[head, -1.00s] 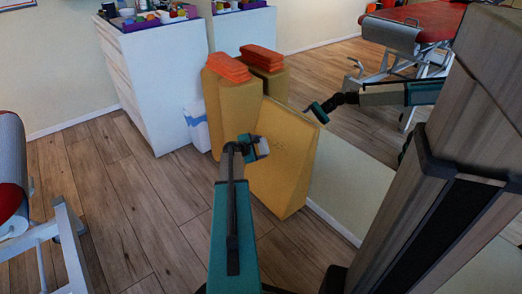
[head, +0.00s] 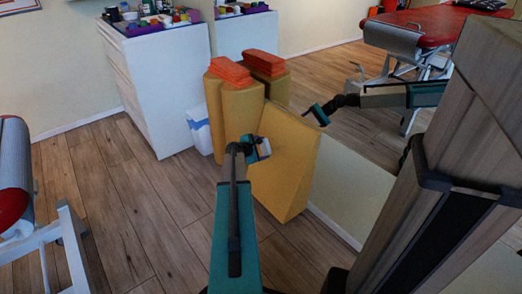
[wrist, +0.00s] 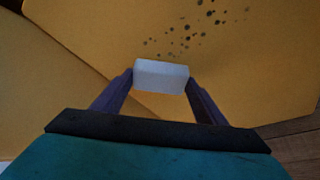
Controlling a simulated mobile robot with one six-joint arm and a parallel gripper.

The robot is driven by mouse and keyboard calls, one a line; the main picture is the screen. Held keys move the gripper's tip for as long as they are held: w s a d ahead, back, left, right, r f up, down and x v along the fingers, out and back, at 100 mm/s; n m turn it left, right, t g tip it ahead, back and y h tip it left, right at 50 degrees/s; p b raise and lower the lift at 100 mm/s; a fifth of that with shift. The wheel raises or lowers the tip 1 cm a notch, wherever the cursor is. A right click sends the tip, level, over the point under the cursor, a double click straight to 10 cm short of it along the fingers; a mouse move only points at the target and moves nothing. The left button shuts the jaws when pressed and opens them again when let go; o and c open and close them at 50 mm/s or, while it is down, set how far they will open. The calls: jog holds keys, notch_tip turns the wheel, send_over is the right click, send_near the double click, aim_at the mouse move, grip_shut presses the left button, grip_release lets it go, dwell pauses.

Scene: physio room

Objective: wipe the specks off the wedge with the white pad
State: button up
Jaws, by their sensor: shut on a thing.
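The yellow wedge (head: 290,175) stands on the floor against the mirrored wall. Its broad face fills much of the wrist view (wrist: 245,85). Several dark specks (wrist: 190,32) are scattered on that face, at the top of the wrist view just beyond the pad. I cannot make them out in the head view now. My gripper (head: 256,148) is shut on the white pad (wrist: 161,75), which sits between both fingers. The pad also shows in the head view (head: 264,147), in front of the wedge's left part. I cannot tell whether it touches the face.
A yellow block (head: 240,112) topped with orange pads (head: 230,70) stands behind the wedge. A white cabinet (head: 155,90) with a purple tray is at the back left. A treatment table (head: 15,180) is at the left edge. The mirror repeats several things. Floor at left is clear.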

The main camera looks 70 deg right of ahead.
aim_at(270, 151)
jog(key=shift+s, duration=0.15)
jog(key=shift+s+a, duration=0.45)
jog(key=shift+s, duration=0.25)
jog(key=shift+s+a, duration=0.45)
jog(key=shift+s, duration=0.25)
jog(key=shift+s+a, duration=0.1)
jog(key=shift+s+a+p, duration=0.15)
jog(key=shift+s+a, duration=0.25)
jog(key=shift+s, duration=0.3)
jog(key=shift+s+a+p, duration=0.15)
jog(key=shift+s+a, duration=0.25)
jog(key=shift+s, duration=0.25)
jog(key=shift+s+a+f, duration=0.1)
jog(key=shift+s+a, duration=0.35)
jog(key=shift+s, duration=0.3)
jog(key=shift+s+a, duration=0.45)
jog(key=shift+s, duration=0.3)
jog(key=shift+s+a, duration=0.5)
jog(key=shift+s, duration=0.2)
jog(key=shift+s+a, duration=0.5)
jog(key=shift+s, duration=0.15)
